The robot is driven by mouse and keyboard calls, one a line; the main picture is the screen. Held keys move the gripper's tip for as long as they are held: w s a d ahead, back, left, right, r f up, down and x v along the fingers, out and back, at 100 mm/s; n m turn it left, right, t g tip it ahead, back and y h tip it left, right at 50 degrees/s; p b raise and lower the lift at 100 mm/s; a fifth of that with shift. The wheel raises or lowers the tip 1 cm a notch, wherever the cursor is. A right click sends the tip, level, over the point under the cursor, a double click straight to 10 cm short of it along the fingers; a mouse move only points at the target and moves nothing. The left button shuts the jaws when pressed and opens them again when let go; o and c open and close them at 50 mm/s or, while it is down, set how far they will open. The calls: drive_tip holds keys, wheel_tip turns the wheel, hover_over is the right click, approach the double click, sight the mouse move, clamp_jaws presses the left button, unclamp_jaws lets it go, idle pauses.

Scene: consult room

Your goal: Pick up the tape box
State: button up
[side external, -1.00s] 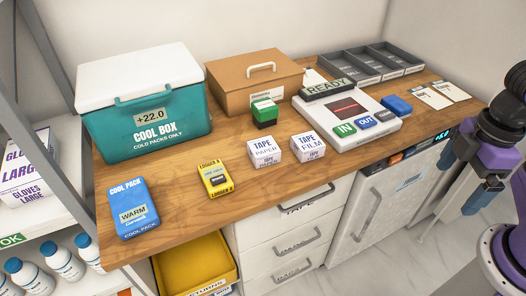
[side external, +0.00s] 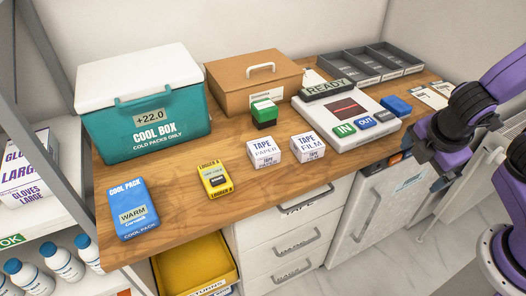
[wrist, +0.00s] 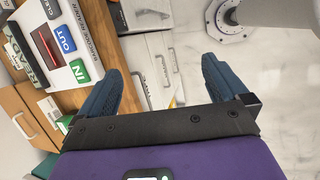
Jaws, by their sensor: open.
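Two small white tape boxes stand side by side on the wooden counter in the side external view. The left one is the paper tape box (side external: 264,153), and the right one is the film tape box (side external: 307,147). My gripper (side external: 432,170) is at the right, beyond the counter's front edge and apart from both boxes. In the wrist view my gripper (wrist: 160,88) has its two blue fingers spread wide with nothing between them.
The scanner pad (side external: 350,118) with IN and OUT buttons stands right of the boxes. A green-topped block (side external: 264,112), yellow logger (side external: 215,179), cool pack (side external: 133,207), cool box (side external: 145,105) and brown case (side external: 250,82) share the counter (side external: 190,215). Drawers (side external: 290,235) are below.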

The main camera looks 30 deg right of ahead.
drive_tip(key=w+a+n+t+h, duration=0.2)
drive_tip(key=w+a+n+t, duration=0.15)
drive_tip(key=w, duration=0.25)
drive_tip(key=n+t+y, duration=0.4)
drive_tip(key=n+t, duration=0.3)
drive_tip(key=n, duration=0.8)
approach(262, 148)
drive_tip(key=x, duration=0.3)
drive_tip(key=d+x, duration=0.1)
drive_tip(key=x, duration=0.2)
drive_tip(key=shift+d+f, duration=0.1)
drive_tip(key=shift+f, duration=0.1)
drive_tip(key=shift+a+x, duration=0.15)
drive_tip(key=shift+x, duration=1.2)
drive_tip(key=shift+a+x, duration=0.1)
drive_tip(key=shift+x, duration=1.25)
drive_tip(key=shift+a+f, duration=0.1)
drive_tip(key=c, duration=1)
